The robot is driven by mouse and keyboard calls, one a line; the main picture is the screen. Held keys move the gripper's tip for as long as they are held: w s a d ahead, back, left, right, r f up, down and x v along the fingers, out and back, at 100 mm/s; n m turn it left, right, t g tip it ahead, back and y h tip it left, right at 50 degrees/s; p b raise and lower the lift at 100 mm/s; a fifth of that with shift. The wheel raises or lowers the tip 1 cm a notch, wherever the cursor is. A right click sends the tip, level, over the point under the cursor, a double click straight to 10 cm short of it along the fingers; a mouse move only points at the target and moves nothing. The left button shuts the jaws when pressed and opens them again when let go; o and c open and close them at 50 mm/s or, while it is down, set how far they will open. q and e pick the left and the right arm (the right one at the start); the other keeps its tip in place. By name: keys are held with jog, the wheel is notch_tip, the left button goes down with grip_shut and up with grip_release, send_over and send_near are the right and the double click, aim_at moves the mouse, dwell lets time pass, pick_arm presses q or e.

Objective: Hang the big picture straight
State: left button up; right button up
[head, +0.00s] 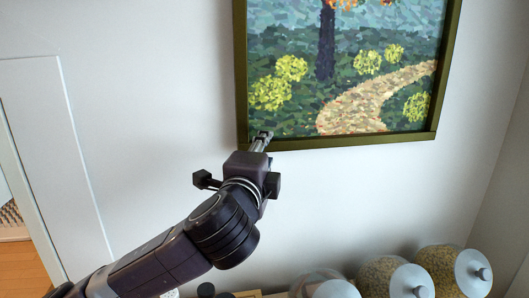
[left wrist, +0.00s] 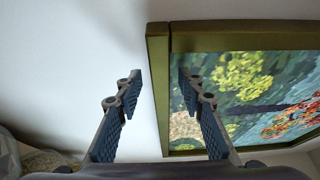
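The big picture (head: 340,143) hangs on the white wall in a dark olive-green frame. It shows a tree trunk, yellow-green bushes and a sandy path; its top is cut off in the head view. Its bottom edge runs slightly higher toward the right there; I cannot tell whether it hangs level. My left gripper (head: 262,139) is at the frame's lower left corner. In the left wrist view, the two fingers of the gripper (left wrist: 160,88) are spread, with the frame's edge (left wrist: 158,90) between them. I cannot tell whether either finger touches it. My right gripper is out of view.
The wall between the picture and the jars is bare.

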pick_arm(q)
jog(key=s+a, duration=0.2)
jog(key=s, duration=0.9)
jog(key=shift+s+a, duration=0.2)
jog(key=shift+s, duration=0.2)
